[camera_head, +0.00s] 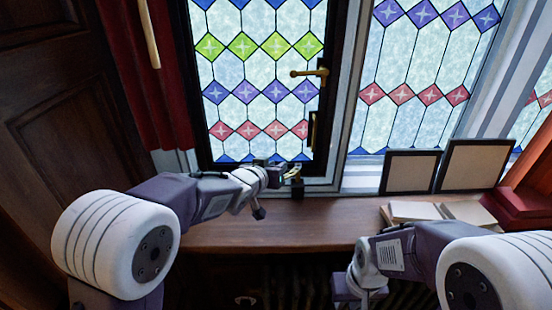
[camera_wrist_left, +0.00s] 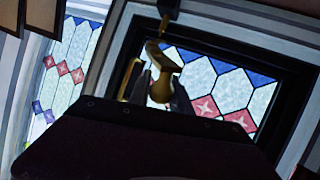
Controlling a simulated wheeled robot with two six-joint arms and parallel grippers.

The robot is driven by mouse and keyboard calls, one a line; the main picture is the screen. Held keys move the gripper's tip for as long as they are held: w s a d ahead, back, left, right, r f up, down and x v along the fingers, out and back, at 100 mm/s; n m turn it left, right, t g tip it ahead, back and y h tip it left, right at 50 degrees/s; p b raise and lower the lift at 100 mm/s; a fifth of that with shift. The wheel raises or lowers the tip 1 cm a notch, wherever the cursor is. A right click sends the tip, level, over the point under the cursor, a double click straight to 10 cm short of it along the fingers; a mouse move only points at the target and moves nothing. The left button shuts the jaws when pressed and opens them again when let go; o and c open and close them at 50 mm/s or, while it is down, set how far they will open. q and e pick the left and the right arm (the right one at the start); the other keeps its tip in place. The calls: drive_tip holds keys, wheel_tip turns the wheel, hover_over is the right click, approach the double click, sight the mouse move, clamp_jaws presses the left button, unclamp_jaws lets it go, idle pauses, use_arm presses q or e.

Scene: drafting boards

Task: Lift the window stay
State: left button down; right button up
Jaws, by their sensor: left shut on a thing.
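The brass window stay (camera_head: 295,172) is at the bottom right corner of the dark-framed stained-glass window (camera_head: 262,90), just above the sill. Its brass end also shows in the left wrist view (camera_wrist_left: 161,88), close up between the two dark fingers. My left gripper (camera_head: 283,176) reaches in from the left and is shut on this end. The fingers hide part of the stay. A small black block (camera_head: 297,188) stands just below it. My right gripper is low in the head view, mostly hidden by its own arm, and its fingers cannot be made out.
A brass window handle (camera_head: 310,73) is higher on the frame. Two dark-framed panels (camera_head: 410,172) lean at the right of the wooden desk (camera_head: 270,232), behind pale books or papers (camera_head: 415,211). The middle of the desk is clear. A red curtain (camera_head: 140,85) hangs at the left.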

use_arm(q)
drive_tip(key=shift+s+a, duration=0.1)
drive_tip(key=c, duration=1.2)
unclamp_jaws()
drive_tip(key=shift+f, duration=0.1)
drive_tip(key=v, duration=0.9)
